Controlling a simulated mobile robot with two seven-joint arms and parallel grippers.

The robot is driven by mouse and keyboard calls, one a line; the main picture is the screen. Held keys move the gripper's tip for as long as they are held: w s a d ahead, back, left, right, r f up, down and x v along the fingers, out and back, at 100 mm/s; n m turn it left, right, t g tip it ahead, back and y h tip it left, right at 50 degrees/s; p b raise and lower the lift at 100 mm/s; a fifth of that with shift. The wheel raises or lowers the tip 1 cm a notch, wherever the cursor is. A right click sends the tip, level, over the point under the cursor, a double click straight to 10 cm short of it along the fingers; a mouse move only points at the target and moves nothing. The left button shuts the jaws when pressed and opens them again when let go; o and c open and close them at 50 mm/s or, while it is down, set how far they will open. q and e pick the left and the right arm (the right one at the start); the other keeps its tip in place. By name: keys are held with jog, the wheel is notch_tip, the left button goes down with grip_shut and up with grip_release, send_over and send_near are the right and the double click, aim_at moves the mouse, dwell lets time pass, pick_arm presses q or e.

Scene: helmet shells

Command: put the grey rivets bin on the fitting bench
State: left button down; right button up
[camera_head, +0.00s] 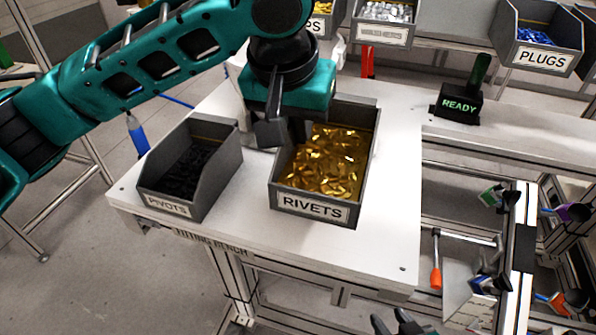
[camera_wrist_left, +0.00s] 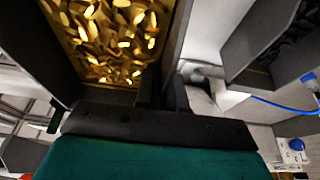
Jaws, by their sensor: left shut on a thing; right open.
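The grey rivets bin (camera_head: 313,206), labelled RIVETS and filled with gold rivets, is upright over the white top of the fitting bench (camera_head: 391,235). I cannot tell whether its base touches the top. My left gripper (camera_head: 284,134) is shut on the bin's left wall, near the back. In the left wrist view the bin's wall (camera_wrist_left: 180,38) runs between the fingers, with the rivets (camera_wrist_left: 115,40) to the left. My right gripper (camera_head: 402,324) is open and empty at the bottom edge of the head view, in front of the bench and mostly cut off.
A grey pivots bin (camera_head: 222,178) with dark parts stands on the bench, left of the rivets bin. Bare bench top lies to the right. A READY sign (camera_head: 459,105) and a plugs bin (camera_head: 541,58) are behind at right. Tools hang on a rack (camera_head: 521,245) at right.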

aim_at(295, 162)
pick_arm(q)
notch_tip(295, 162, down, 8)
jog(key=shift+r+b, duration=0.25)
jog(key=shift+b, duration=0.15)
jog(key=c, duration=1.2)
grip_release()
jog(key=shift+c, duration=0.2)
jog(key=p+v, duration=0.1)
jog(key=v, duration=1.1)
jog(key=shift+p, duration=0.35)
